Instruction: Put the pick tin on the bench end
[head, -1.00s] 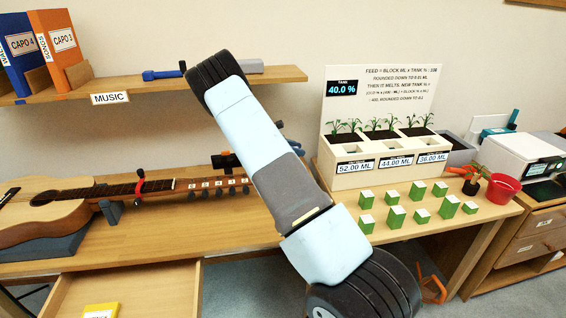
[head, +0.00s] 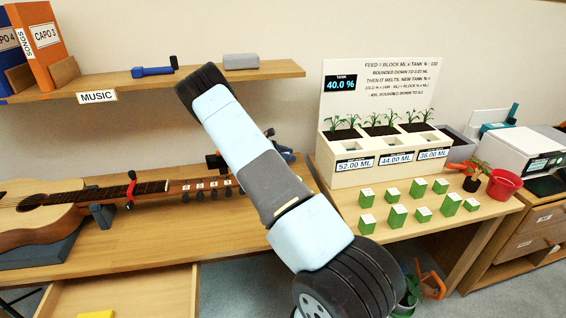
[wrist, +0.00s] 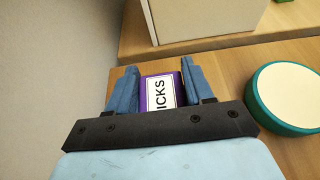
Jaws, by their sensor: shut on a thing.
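The pick tin (wrist: 160,92) is purple with a white label reading "ICKS" in the wrist view. My gripper (wrist: 158,78) is shut on it, with a blue finger on each side. The tin is over or on the wooden bench; I cannot tell whether it touches the wood. In the head view the tin is hidden behind my arm, and my gripper is mostly hidden there.
A teal-rimmed round thing (wrist: 290,97) lies right of my gripper in the wrist view. A guitar (head: 45,215) lies at left. A shelf (head: 200,80) is above; a drawer (head: 150,290) is open.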

